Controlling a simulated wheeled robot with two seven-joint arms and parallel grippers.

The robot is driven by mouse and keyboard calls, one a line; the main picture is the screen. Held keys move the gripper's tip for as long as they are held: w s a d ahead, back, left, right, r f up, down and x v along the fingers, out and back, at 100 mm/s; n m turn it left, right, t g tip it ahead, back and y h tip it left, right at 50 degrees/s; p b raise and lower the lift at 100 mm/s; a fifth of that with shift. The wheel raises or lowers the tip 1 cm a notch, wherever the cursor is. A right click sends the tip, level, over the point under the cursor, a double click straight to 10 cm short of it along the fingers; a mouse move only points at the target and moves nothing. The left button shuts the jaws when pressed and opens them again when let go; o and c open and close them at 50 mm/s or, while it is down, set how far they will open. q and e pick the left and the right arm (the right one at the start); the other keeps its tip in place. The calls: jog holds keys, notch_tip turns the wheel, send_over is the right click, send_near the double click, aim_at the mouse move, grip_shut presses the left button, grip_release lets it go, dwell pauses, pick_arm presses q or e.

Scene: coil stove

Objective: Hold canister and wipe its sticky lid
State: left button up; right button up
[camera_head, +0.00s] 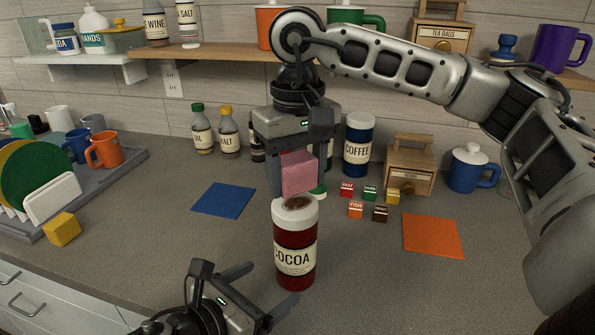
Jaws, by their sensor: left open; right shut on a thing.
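The red cocoa canister (296,268) stands upright on the counter with a cream COCOA label. Its white lid (310,210) has a brown smear (298,203) on top. My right gripper (299,187) is shut on a pink sponge (299,168), directly above the lid. The sponge's lower edge is close to the lid; I cannot tell whether they touch. My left gripper (266,284) is open and empty, low at the front left of the canister. Its fingers point toward the canister, with one fingertip near its base.
A blue mat (224,200) lies left and an orange mat (432,236) right. Behind stand a blue coffee canister (358,152), several small boxes (356,210), a wooden box (410,183) and bottles (229,138). A dish rack (110,175) fills the left. The front right counter is clear.

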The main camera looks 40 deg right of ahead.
aim_at(282, 274)
pick_arm(q)
jog(key=x, duration=0.8)
jog(key=shift+c, duration=0.4)
jog(key=c, duration=0.9)
jog(key=shift+o, duration=0.2)
